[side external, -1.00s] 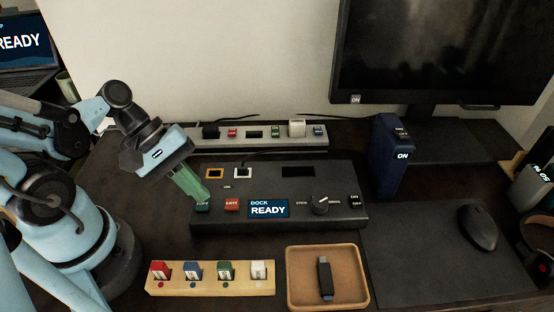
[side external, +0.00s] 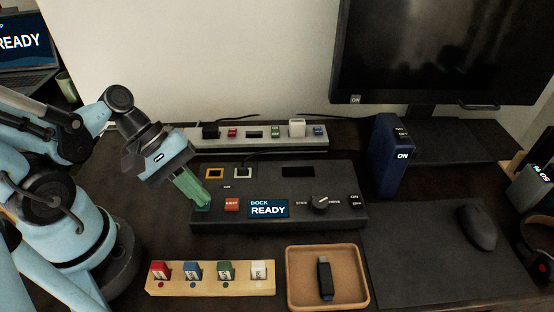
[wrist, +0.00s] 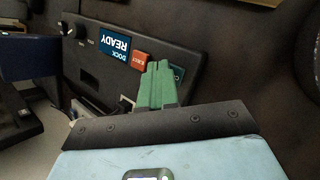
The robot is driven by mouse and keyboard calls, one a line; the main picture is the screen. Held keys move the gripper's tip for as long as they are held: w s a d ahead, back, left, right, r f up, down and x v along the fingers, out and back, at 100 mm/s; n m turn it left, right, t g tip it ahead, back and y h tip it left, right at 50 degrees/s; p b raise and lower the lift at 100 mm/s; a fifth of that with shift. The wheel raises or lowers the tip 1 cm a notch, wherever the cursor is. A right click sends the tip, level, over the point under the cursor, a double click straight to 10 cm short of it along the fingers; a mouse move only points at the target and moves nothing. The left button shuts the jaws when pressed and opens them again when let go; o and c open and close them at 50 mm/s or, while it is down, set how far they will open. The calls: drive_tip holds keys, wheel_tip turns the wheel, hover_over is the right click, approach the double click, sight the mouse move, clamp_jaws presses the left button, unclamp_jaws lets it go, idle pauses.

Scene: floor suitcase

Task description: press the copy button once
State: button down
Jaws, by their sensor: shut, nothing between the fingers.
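The black dock (side external: 280,222) stands on the desk, its screen (side external: 268,208) reading "DOCK READY". The copy button (side external: 202,208) is a teal key at the dock's left end, left of the red eject button (side external: 231,204). My gripper (side external: 203,203) is shut and empty, its green fingers pointing down over the copy button and hiding most of it. In the wrist view my gripper's fingertips (wrist: 159,66) lie beside the copy button (wrist: 178,72), part of which shows. Whether the tips touch the button I cannot tell.
A power strip (side external: 262,143) stands behind the dock. In front are a wooden holder (side external: 210,283) with several coloured sticks and a tan tray (side external: 290,290) with a USB stick (side external: 325,278). A blue box (side external: 390,160) stands to the right.

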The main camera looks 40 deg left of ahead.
drive_tip(key=shift+f, duration=0.4)
idle(0.4)
drive_tip(key=shift+r, duration=0.85)
drive_tip(key=shift+r, duration=0.15)
drive_tip(key=shift+r, duration=2.35)
drive_tip(key=w+a+r+m+t+y, duration=0.2)
drive_tip(key=w+a+m+t+y, duration=0.2)
drive_tip(key=m, duration=0.9)
drive_tip(key=w+a+y, duration=0.1)
drive_tip(key=w+y, duration=0.2)
drive_tip(key=w, duration=0.2)
drive_tip(key=shift+a+r+t, duration=0.25)
drive_tip(key=shift+a+t, duration=0.05)
